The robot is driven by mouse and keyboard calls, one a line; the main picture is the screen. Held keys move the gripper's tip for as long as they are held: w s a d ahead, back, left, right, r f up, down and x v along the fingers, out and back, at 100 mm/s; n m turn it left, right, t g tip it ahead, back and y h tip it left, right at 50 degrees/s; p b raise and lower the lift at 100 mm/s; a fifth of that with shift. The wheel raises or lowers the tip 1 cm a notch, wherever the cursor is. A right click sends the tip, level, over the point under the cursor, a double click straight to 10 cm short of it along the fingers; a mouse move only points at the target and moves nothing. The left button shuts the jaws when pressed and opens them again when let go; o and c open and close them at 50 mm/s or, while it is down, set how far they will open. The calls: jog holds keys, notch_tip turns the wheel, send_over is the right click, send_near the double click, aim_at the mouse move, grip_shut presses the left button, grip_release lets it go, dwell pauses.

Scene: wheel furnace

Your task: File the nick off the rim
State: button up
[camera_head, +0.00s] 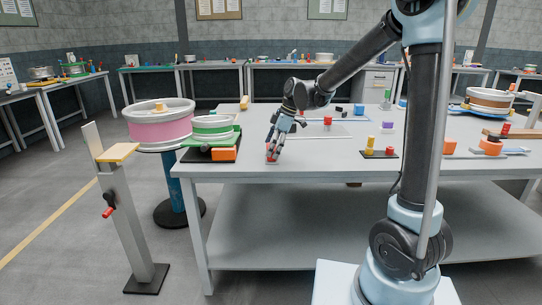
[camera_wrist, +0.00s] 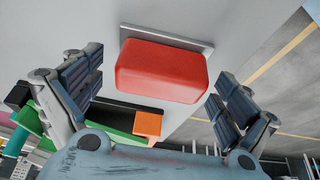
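My gripper (camera_head: 275,148) points down near the front edge of the grey table. Its fingers are spread, one set on each side of a red block (camera_wrist: 163,70) with a thin grey plate (camera_wrist: 168,36) along one edge. The block shows small in the head view (camera_head: 272,158), partly hidden by the fingers. A gap is visible between fingers and block in the wrist view. I cannot tell whether it is a file's handle. A pink-banded wheel (camera_head: 160,133) rests on a round stand left of the table. A green-banded wheel (camera_head: 212,133) sits on the table's left end. No nick is discernible.
An orange block (camera_head: 224,155) lies by the green wheel. A post with a tan top (camera_head: 118,152) stands on the floor left. The table's front middle (camera_head: 320,160) is clear.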

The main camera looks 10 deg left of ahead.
jog(key=c, duration=0.9)
jog(key=shift+r, duration=2.5)
jog(key=shift+c, duration=0.2)
